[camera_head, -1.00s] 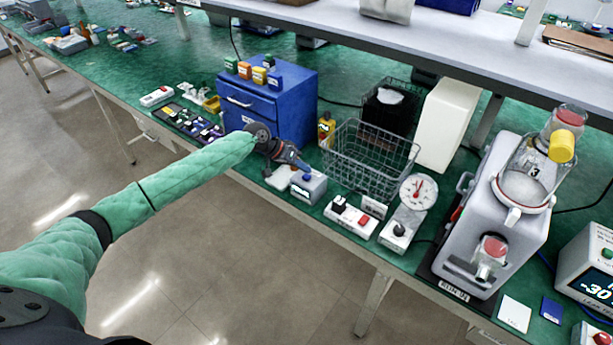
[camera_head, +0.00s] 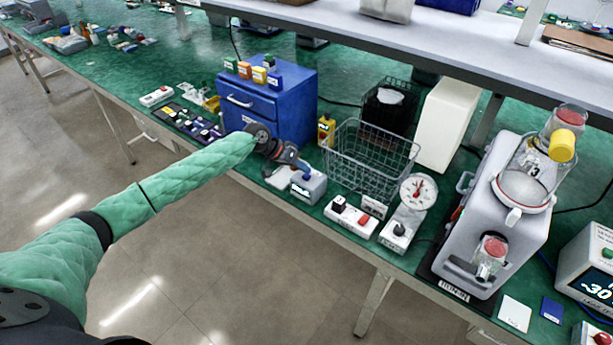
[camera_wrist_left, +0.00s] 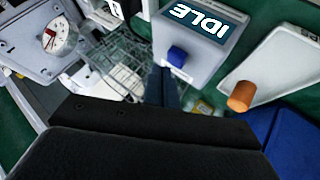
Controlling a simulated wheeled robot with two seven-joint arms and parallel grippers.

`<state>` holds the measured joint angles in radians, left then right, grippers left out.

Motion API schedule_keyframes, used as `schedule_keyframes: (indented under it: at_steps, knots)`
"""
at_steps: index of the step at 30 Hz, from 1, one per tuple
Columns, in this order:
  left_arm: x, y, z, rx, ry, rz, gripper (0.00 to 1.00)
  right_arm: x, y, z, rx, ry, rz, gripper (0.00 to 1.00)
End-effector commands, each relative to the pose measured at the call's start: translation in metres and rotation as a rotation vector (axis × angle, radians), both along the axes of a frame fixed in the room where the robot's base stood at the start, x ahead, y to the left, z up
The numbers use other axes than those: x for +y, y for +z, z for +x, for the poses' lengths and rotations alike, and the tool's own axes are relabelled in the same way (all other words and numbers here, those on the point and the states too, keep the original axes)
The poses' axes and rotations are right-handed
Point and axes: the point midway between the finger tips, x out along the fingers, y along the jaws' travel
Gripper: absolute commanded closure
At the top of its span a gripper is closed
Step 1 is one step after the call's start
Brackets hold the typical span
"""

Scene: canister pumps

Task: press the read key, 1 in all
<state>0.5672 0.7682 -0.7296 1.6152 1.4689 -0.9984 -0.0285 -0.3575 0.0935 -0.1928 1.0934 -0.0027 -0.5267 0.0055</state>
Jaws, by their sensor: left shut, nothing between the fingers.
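A small grey box (camera_head: 312,187) with a dark display stands near the front edge of the bench. In the left wrist view the box (camera_wrist_left: 207,50) shows "IDLE" on its display (camera_wrist_left: 206,20). A blue key (camera_wrist_left: 177,56) sticks up from it, likely the read key, though I see no label on it. My left gripper (camera_head: 303,169) is shut and empty, pointing down at the box. In the left wrist view its fingertips (camera_wrist_left: 163,72) appear right beside the blue key; I cannot tell whether they touch it. My right gripper is not in view.
A blue drawer cabinet (camera_head: 290,115) stands behind my left gripper. A wire basket (camera_head: 370,165), a white switch box (camera_head: 350,217) and a dial gauge (camera_head: 418,191) are to the right. An orange knob (camera_wrist_left: 242,96) on a pale plate is near the fingers in the wrist view.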

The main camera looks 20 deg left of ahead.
Motion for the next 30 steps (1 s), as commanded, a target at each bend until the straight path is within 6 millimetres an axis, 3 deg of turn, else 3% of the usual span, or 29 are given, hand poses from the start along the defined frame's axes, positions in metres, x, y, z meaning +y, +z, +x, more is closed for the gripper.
schedule_keyframes:
  at_steps: [30]
  knots:
    - [-0.0001, -0.0095, -0.0003, 0.0, 0.0, 0.0, 1.0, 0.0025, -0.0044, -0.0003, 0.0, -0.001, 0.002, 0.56]
